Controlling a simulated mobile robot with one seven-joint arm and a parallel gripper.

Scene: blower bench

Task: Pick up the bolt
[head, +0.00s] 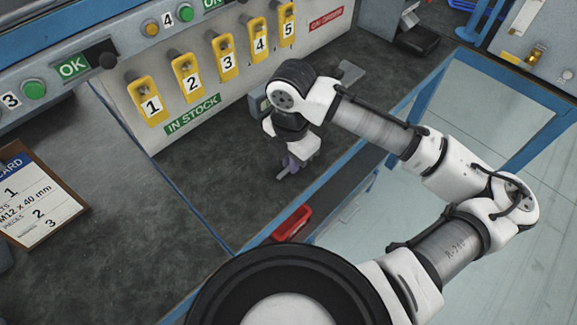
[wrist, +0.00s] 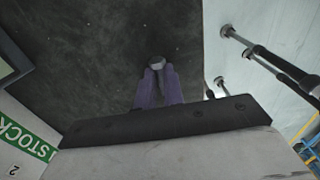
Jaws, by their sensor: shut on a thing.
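The bolt (wrist: 157,62) shows in the wrist view as a small pale grey head between the tips of my two purple fingers. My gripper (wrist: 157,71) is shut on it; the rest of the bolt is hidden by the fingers. In the head view my gripper (head: 284,174) points down low over the dark bench top (head: 205,175), to the right of the "IN STOCK" label. The bolt cannot be made out there. Whether it touches the bench is not clear.
Yellow holders numbered 1 to 5, such as holder 1 (head: 147,98), line the panel behind the bench. A red tray (head: 292,224) lies near the blue front edge. A clipboard card (head: 35,195) is at left. The bench left of my gripper is clear.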

